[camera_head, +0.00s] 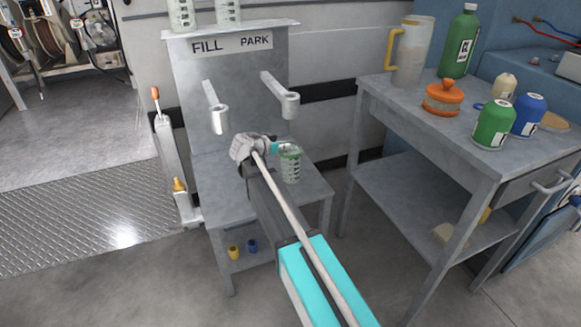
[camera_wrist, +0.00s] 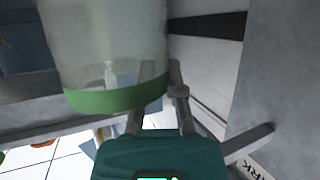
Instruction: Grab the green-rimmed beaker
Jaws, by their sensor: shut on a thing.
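The green-rimmed beaker (camera_head: 291,168) is clear with dark markings and stands upright at the right side of the grey stand. My gripper (camera_head: 277,148) is at the beaker's upper left, shut on it near the rim. In the wrist view, the beaker (camera_wrist: 105,40) fills the upper left, its green rim toward my gripper (camera_wrist: 160,95). The finger at the wall shows partly through the clear side. I cannot tell whether the beaker's base touches the stand's surface.
The FILL/PARK stand (camera_head: 232,75) has two bracket arms ending in rings (camera_head: 290,105) above the beaker. Two more beakers (camera_head: 180,14) stand on its top shelf.

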